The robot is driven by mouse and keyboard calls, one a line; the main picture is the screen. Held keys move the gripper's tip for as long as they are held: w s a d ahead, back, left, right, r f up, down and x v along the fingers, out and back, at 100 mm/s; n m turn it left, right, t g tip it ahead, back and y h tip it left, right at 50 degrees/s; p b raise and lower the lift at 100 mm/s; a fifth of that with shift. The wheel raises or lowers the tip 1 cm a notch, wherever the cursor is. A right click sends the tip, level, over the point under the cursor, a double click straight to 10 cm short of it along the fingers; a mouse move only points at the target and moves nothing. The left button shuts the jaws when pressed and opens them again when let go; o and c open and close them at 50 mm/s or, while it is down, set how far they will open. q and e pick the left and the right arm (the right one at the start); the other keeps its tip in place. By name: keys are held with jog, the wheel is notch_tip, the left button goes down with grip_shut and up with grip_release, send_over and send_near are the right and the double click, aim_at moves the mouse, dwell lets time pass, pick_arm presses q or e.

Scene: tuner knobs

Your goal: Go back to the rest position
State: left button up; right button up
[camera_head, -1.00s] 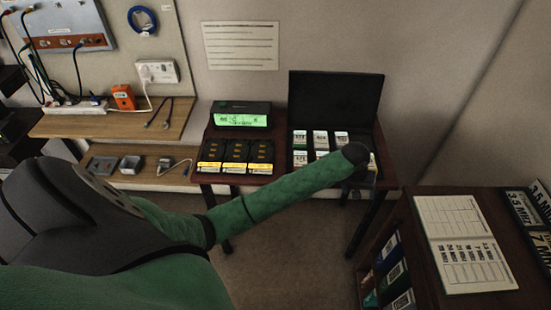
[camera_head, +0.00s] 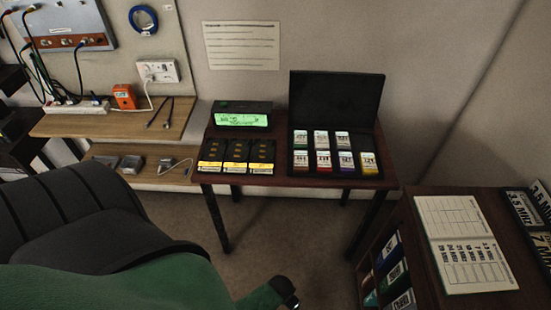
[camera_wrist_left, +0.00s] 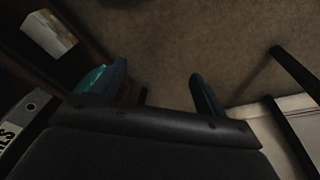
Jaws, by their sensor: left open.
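My left arm comes in from the left, and its dark end (camera_head: 284,290) shows at the bottom edge of the head view, low over the floor and away from the table. On the dark red table (camera_head: 270,180) stands an open black case (camera_head: 336,98) with two rows of small labelled modules (camera_head: 322,160). My right gripper is not in view.
Three black units with yellow labels (camera_head: 236,155) and a device with a green display (camera_head: 241,119) stand left of the case. A brown shelf unit (camera_head: 400,225) with binders and an open booklet (camera_head: 465,245) is at right. The floor (camera_head: 280,225) between is clear.

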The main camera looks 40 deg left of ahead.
pick_arm(q)
jog(key=s+f, duration=0.3)
jog(key=s, duration=0.3)
jog(key=shift+s+a+f+m+g, duration=0.15)
jog(key=shift+s+a+m+g, duration=0.15)
jog(key=shift+a, duration=0.15)
jog(key=shift+w, duration=0.1)
jog(key=shift+c, duration=0.2)
dwell(0.3)
